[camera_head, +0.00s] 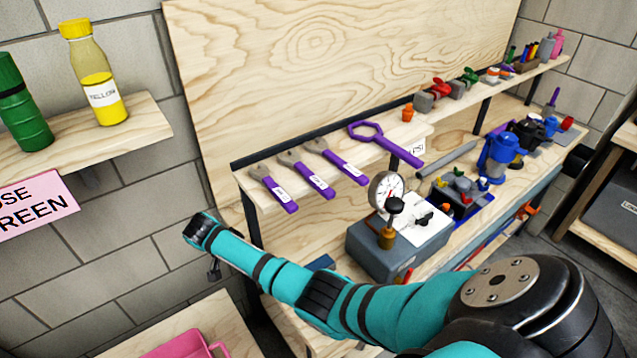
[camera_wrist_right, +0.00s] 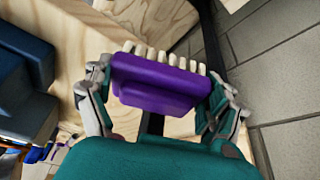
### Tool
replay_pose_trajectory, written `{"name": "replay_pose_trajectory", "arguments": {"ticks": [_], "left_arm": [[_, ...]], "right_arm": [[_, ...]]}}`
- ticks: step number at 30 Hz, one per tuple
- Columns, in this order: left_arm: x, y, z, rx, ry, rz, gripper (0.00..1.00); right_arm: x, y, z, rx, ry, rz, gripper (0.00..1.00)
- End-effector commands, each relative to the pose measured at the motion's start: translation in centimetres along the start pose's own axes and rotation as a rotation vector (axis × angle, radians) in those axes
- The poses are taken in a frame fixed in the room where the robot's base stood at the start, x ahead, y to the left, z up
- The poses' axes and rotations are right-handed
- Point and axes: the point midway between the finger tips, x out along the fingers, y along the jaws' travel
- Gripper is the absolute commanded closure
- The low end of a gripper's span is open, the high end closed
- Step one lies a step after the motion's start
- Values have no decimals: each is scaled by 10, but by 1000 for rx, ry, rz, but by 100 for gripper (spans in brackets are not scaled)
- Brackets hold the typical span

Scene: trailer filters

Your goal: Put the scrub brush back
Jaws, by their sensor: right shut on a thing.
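The scrub brush (camera_wrist_right: 160,80) has a purple body and a row of pale bristles along its far side in the right wrist view. My right gripper (camera_wrist_right: 158,88) is shut on it, one finger at each end of the purple body. In the head view my teal right arm reaches from the lower right toward the left, past the near end of the workbench. The brush cannot be made out in the head view. My left gripper is not in view.
The bench shelf (camera_head: 240,182) holds several purple-handled wrenches (camera_head: 310,178). A grey box with a gauge (camera_head: 386,190) stands below it. A wall shelf (camera_head: 155,118) at left carries a yellow bottle (camera_head: 98,85) and a green bottle (camera_head: 22,110). A pink bin (camera_head: 185,345) is low down.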

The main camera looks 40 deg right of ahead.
Motion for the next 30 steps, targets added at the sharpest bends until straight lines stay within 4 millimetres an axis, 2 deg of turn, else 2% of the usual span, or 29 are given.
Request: {"name": "replay_pose_trajectory", "arguments": {"ticks": [1,5,8,13,18,22,30], "left_arm": [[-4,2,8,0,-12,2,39],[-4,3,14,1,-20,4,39],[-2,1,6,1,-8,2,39],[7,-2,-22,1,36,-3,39],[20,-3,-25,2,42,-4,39],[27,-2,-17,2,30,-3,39],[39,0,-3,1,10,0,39]], "right_arm": [[4,6,-15,2,5,1,38],[18,20,-44,2,4,1,38],[28,29,-68,2,5,0,38],[47,47,-106,3,5,0,38],[64,63,-143,1,4,0,38],[71,72,-162,0,2,-1,38],[81,82,-186,1,3,-1,38]]}}
